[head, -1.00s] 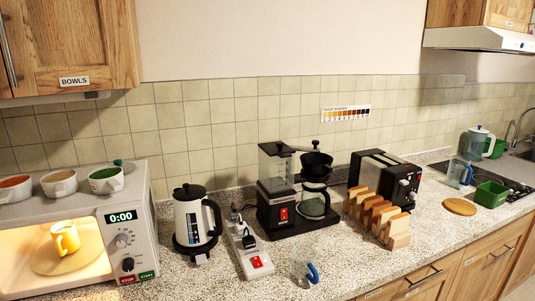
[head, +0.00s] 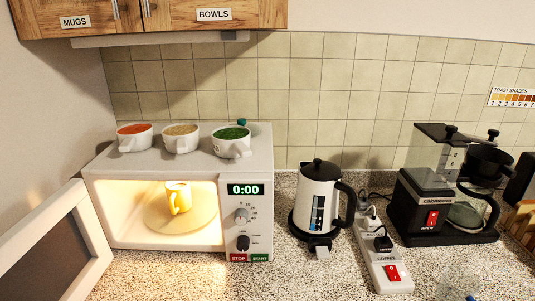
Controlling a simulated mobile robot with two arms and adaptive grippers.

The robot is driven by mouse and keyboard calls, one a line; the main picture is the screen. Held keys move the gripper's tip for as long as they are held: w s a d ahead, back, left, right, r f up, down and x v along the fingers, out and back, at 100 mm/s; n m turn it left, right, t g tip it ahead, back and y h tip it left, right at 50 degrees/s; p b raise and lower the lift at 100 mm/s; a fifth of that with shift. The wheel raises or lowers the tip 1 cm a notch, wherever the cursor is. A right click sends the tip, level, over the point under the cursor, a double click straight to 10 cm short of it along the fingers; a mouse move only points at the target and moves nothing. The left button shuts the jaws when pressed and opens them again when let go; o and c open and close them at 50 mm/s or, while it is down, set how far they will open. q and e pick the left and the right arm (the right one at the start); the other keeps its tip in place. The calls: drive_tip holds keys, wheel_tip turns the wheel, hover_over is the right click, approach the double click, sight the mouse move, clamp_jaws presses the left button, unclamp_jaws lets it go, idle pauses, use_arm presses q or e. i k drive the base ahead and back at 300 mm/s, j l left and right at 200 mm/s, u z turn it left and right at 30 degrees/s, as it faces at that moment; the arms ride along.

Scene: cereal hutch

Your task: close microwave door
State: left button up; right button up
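The white microwave (head: 248,160) stands on the counter at the left of the head view. Its door (head: 50,250) is swung wide open toward the front left, and its lower part is cut off by the frame. The cavity is lit, and a yellow mug (head: 178,197) stands on the round turntable (head: 200,217). The display (head: 245,190) reads 0:00. Neither of my grippers is in view.
Three white cups (head: 181,139) with coloured contents stand on the microwave. A kettle (head: 318,195), a power strip (head: 372,245) with a red switch and a coffee maker (head: 435,190) stand to the right. Labelled cupboards (head: 160,15) hang above. Counter in front of the microwave is clear.

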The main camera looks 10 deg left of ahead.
sight(60, 250)
drive_tip(key=k+l+u, duration=0.1)
drive_tip(key=u, duration=0.65)
